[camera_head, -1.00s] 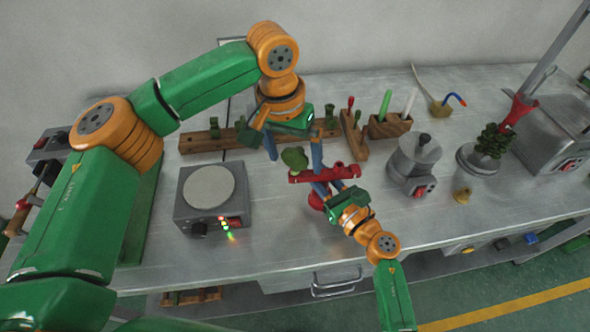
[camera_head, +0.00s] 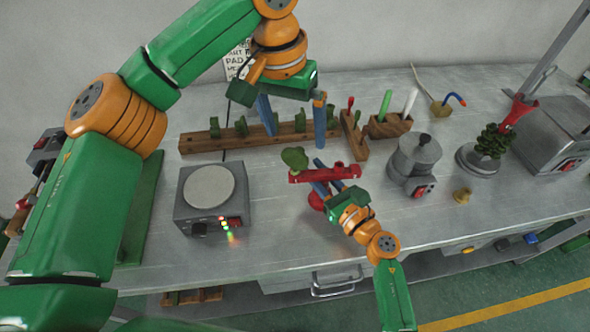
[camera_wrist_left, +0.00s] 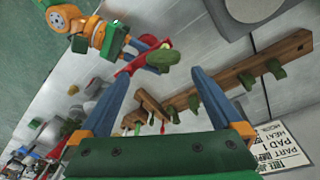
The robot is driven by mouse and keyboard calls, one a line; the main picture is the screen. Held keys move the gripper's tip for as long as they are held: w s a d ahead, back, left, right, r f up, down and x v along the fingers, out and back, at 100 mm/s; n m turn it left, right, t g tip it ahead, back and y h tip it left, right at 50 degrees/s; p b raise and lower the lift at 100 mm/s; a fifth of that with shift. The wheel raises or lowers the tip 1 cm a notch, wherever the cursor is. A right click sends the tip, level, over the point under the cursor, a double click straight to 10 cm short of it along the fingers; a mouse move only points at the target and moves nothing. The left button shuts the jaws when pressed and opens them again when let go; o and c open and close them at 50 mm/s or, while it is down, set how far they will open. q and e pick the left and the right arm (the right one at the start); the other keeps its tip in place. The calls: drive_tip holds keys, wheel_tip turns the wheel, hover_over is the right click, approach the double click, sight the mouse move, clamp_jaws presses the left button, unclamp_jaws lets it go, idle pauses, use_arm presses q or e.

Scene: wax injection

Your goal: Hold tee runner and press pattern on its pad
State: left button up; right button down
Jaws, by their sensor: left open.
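The red tee runner (camera_head: 346,172) is a bar held above the bench, a small red cup on its top near the right end. A green leaf-like pattern (camera_head: 294,157) stands at its left end and appears to touch it; the contact itself is not clear. My right gripper (camera_head: 327,184) is shut on the runner from the front. My left gripper (camera_head: 293,138) is open and empty, above and behind the pattern, apart from it. In the left wrist view the pattern (camera_wrist_left: 162,58) and runner (camera_wrist_left: 130,68) lie beyond the spread fingers.
A wooden rack (camera_head: 200,142) with several green patterns stands behind. A hot plate (camera_head: 209,222) is at left. A wooden block with coloured sticks (camera_head: 390,126), a metal pot (camera_head: 413,165) and a green tree on a stand (camera_head: 482,150) are at right.

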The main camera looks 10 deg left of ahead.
use_arm(q)
drive_tip(key=shift+r, duration=0.15)
use_arm(e)
drive_tip(key=c, duration=0.6)
unclamp_jaws()
drive_tip(key=shift+o, duration=0.2)
